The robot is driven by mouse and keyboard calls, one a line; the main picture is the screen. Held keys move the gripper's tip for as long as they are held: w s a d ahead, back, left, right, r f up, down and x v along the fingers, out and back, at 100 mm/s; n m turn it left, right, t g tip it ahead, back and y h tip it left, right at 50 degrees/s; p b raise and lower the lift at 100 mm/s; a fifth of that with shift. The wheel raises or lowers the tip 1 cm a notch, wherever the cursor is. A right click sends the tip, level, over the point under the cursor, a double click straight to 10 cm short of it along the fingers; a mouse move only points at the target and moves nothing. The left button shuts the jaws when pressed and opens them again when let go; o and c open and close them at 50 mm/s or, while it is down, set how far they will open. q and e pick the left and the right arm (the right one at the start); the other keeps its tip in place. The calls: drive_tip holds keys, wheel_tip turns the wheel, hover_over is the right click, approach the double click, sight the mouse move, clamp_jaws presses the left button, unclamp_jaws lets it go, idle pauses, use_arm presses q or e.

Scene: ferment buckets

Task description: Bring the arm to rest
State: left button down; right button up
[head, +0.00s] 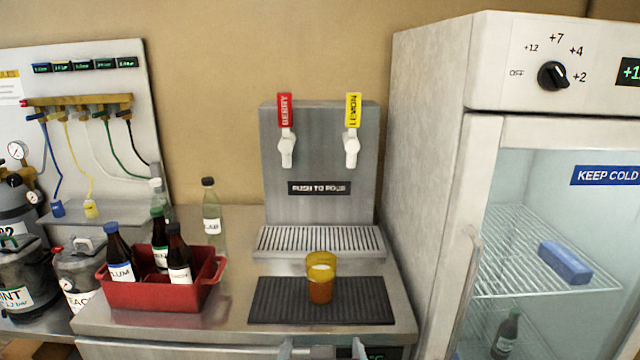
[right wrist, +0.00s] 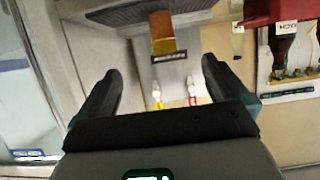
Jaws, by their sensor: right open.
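My right gripper (head: 321,350) barely shows at the bottom edge of the head view, in front of the counter. In the right wrist view the gripper (right wrist: 162,66) has two dark fingers spread wide with nothing held between them. An amber glass (head: 320,285) with an orange drink stands upright on the dark ribbed mat (head: 272,300), apart from the gripper. The glass also shows in the right wrist view (right wrist: 163,35), beyond the fingers. My left gripper is in neither view.
The dispenser (head: 318,160) has a red berry tap (head: 285,130) and a yellow lemon tap (head: 352,130). A red crate (head: 150,293) of bottles stands left of the mat. A fridge (head: 430,170) walls off the right. Kegs (head: 80,270) stand at far left.

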drive_tip(key=w+d+f+m+g+h+p, duration=0.1)
drive_tip(key=d+f+g+h, duration=0.1)
drive_tip(key=d+f, duration=0.65)
drive_tip(key=w+d+f+g+h+p, duration=0.1)
drive_tip(key=w+d+f+g+h, duration=0.15)
drive_tip(key=d+f, duration=0.55)
drive_tip(key=s+d+f+g+y+p, duration=0.1)
drive_tip(key=s+d+f, duration=0.15)
drive_tip(key=f, duration=0.35)
drive_tip(key=s+d+f+g+y, duration=0.1)
drive_tip(key=s+f+g, duration=0.1)
drive_tip(key=s+f, duration=0.35)
drive_tip(key=s+a+f+g+y, duration=0.2)
drive_tip(key=s+a+f+y, duration=0.1)
drive_tip(key=s, duration=0.4)
drive_tip(key=s+a+f+m+g+y, duration=0.1)
drive_tip(key=s+a+f+g+y, duration=0.2)
drive_tip(key=s+a+f, duration=0.2)
drive_tip(key=s, duration=0.2)
drive_tip(key=shift+s+a+f+g+p, duration=0.2)
drive_tip(key=shift+s+f+g+p, duration=0.1)
drive_tip(key=shift+g, duration=0.05)
drive_tip(key=shift+y, duration=0.25)
